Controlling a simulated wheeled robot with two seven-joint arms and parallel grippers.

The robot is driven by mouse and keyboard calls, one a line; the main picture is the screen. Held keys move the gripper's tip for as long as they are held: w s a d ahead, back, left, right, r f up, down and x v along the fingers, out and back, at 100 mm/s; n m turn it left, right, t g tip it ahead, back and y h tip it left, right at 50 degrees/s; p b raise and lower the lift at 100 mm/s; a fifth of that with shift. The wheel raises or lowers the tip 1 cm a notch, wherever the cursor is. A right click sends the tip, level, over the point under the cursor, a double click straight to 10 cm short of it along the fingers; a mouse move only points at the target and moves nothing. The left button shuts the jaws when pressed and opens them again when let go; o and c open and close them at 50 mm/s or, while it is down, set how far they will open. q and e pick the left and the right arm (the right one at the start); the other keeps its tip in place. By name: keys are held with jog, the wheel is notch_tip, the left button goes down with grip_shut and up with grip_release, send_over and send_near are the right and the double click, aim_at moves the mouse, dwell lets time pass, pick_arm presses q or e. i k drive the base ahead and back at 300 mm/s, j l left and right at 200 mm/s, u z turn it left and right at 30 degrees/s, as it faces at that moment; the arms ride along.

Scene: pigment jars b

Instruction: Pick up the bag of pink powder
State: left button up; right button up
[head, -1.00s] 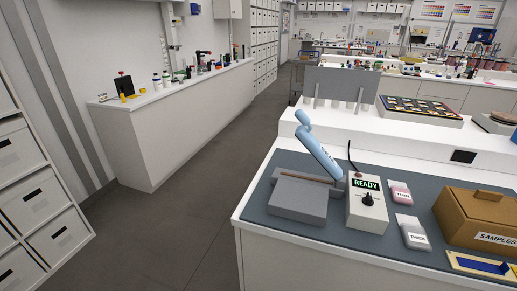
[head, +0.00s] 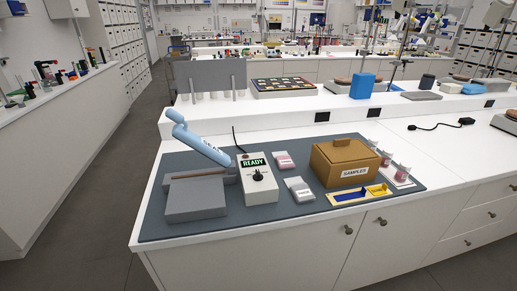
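A small pinkish packet (head: 284,160) with a white label lies on the grey mat, right of the READY box. A paler packet (head: 299,189) with a label lies in front of it. At the mat's right end, small clear containers or bags with pink contents stand on a white strip, one at the front (head: 402,173) and one behind it (head: 385,157). A third, farther back (head: 373,143), is partly visible. I cannot tell for sure which of these is the bag of pink powder. Neither of my grippers is in view.
On the grey mat (head: 240,222) stand a sealer with a raised blue arm (head: 200,143), a READY control box (head: 258,180), a brown SAMPLES box (head: 345,160) and a blue-and-yellow tray (head: 350,196). The white counter to the right (head: 450,155) is mostly clear, with a black cable.

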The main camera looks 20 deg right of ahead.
aim_at(283, 160)
jog(key=z, duration=1.05)
jog(key=i+l, duration=0.1)
jog(key=l, duration=0.25)
